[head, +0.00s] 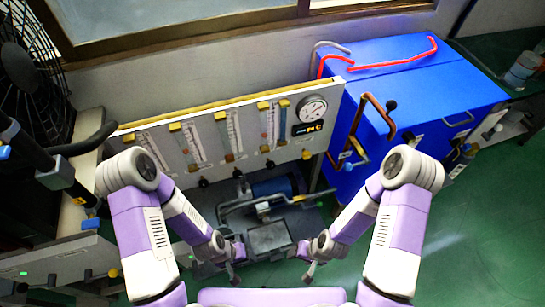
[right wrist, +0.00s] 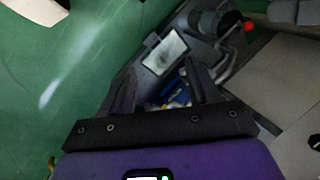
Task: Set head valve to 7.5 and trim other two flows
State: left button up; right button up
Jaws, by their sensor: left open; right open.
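A pale upright panel (head: 205,170) stands across the middle of the head view. It carries several flow tubes (head: 231,135) with yellow end fittings and a round dial gauge (head: 312,108) at its right end. Several small black valve knobs (head: 238,173) line its lower edge, with a yellow knob (head: 306,155) at the right. Scale readings are too small to read, and I cannot tell which knob is the head valve. My left gripper (head: 235,275) and right gripper (head: 309,274) are low in front of the panel, open and empty, apart from the knobs. The right one (right wrist: 165,90) shows two spread dark fingers.
A blue cabinet (head: 420,90) with a red tube (head: 395,63) and copper pipe (head: 380,115) stands right of the panel. Dark machinery with pipes (head: 270,200) lies below the panel. A black fan (head: 25,75) stands at left. Green floor (head: 480,230) is clear at right.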

jog(key=w+f+t, duration=0.1)
jog(key=w+t, duration=0.2)
jog(key=w, duration=0.4)
jog(key=n+t+y, duration=0.2)
jog(key=n+t, duration=0.1)
jog(key=t, duration=1)
send_near(271, 168)
jog(key=x, duration=0.4)
jog(key=b+x, duration=0.2)
jog(key=x, duration=0.4)
jog(key=shift+w, duration=0.35)
jog(key=shift+c, duration=0.2)
jog(key=c, duration=1)
